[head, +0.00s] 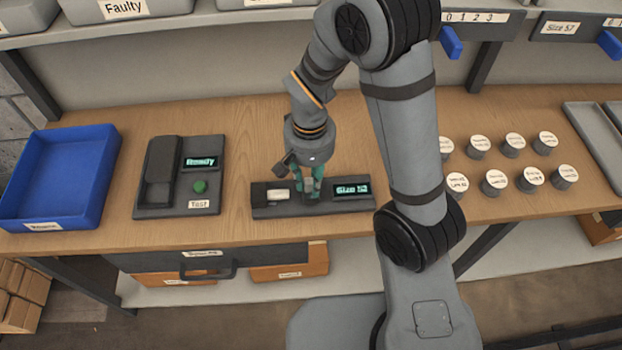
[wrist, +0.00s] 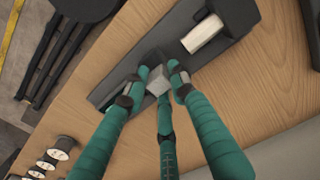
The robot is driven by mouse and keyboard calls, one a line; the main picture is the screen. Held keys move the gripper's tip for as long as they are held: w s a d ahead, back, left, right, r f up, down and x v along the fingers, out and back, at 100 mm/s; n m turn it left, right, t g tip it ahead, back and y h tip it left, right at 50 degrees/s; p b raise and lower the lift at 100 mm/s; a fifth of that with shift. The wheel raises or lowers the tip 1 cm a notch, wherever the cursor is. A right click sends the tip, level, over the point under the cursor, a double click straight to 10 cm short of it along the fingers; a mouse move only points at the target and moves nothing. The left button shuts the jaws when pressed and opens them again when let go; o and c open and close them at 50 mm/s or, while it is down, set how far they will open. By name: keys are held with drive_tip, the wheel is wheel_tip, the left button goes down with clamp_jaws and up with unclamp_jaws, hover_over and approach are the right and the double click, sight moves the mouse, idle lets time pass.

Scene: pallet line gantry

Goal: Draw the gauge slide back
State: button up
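The gauge (head: 287,210) is a long dark bar on the front of the wooden bench, with a lit display (head: 352,190) reading what looks like "Size 52" at its right end. A pale block (head: 278,195) lies near its left end; in the wrist view the block (wrist: 204,35) lies in a dark holder. The grey slide (wrist: 158,82) stands up from the gauge's middle. My gripper (head: 310,184) points down over it. In the wrist view its teal fingers (wrist: 160,79) close around the slide from several sides. The slide's lower part is hidden.
Left of the gauge are a test unit (head: 180,180) showing "Ready" and an empty blue tray (head: 62,175). Several round labelled pieces (head: 494,181) stand to the right, and grey trays (head: 592,140) lie at the far right. A drawer handle (head: 208,272) sticks out below the bench edge.

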sight(310, 181)
drive_tip(key=o, duration=0.3)
wheel_tip(310, 181, up, 12)
idle(0.7)
idle(0.3)
